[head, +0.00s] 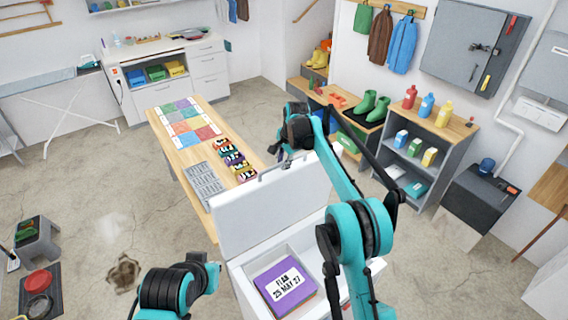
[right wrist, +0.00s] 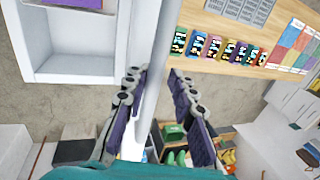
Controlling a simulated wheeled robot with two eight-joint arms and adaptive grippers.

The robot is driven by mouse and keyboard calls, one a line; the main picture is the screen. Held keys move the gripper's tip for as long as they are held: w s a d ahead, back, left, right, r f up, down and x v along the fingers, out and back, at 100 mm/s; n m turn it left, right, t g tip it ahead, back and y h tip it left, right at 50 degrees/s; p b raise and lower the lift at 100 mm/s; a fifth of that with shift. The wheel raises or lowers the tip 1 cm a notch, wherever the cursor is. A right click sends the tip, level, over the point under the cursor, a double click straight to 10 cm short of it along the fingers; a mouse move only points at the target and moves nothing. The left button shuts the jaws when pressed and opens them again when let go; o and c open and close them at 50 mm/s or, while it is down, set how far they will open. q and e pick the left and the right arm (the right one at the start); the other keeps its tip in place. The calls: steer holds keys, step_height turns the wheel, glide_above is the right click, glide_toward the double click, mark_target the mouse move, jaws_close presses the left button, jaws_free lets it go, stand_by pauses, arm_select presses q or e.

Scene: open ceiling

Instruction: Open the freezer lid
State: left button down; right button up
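The white freezer (head: 255,258) stands in the lower middle of the head view. Its lid (head: 262,215) is raised, standing nearly upright, with a grey handle along the top edge. My right gripper (head: 284,158) is at that top edge. In the right wrist view the lid shows edge-on (right wrist: 165,50), between the spread fingers of my right gripper (right wrist: 156,72); a firm grip is not visible. A purple package (head: 283,283) labelled "FISH 25 MAY 27" lies inside the freezer. My left gripper (head: 207,268) is low in the head view, left of the freezer; its fingers are unclear.
A wooden table (head: 185,160) with coloured squares and several small packs stands just behind the lid. A shelf unit (head: 415,160) with bottles and boxes is at the right. Bare floor (head: 90,190) lies left of the table.

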steer(key=shift+w+a+f, duration=0.1)
stand_by(0.4)
steer(key=v, duration=1.2)
